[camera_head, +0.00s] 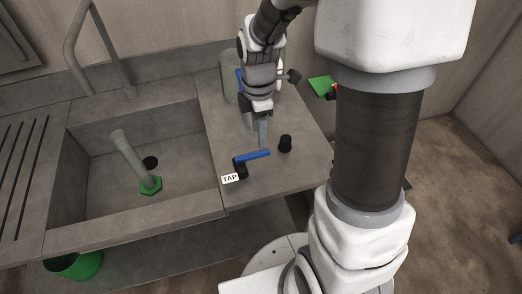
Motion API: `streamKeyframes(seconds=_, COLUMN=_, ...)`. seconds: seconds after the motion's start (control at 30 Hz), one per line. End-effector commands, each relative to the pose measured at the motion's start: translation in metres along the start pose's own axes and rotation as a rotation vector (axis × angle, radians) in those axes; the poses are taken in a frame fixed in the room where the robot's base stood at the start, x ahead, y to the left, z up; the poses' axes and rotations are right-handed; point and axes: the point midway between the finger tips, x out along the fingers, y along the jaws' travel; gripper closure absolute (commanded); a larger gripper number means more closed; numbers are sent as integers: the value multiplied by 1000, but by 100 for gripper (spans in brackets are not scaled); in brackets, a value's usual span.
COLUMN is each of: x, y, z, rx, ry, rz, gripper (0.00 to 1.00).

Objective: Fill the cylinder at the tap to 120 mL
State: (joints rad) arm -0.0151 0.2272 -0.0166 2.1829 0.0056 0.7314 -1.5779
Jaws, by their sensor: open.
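The measuring cylinder (128,154) is a tall, pale tube on a green foot (150,186). It stands in the sink basin (95,205), beside the dark round drain. Its water level cannot be made out. The tap's blue lever (252,155) sits on a black stem at the counter's front, with a white "TAP" label (230,178) beside it. A grey bent pipe (72,45) rises behind the sink. My gripper (256,132) is open and empty, pointing down just above and behind the blue lever. Whether a finger touches the lever cannot be told.
A small black knob-like piece (285,144) stands right of the lever. A pale greenish container (230,77) stands behind my gripper. A green flat item (319,86) lies by the counter's right edge. A green bucket (74,266) is below the sink. A slotted drainboard (20,185) is at left.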

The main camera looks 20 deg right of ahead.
Motion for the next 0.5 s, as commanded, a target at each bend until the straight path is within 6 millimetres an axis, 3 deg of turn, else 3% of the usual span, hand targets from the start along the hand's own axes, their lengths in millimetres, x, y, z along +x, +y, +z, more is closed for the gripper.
streamKeyframes(seconds=0.5, x=68, y=0, z=0, rx=1, ry=0, rz=-1, gripper=48)
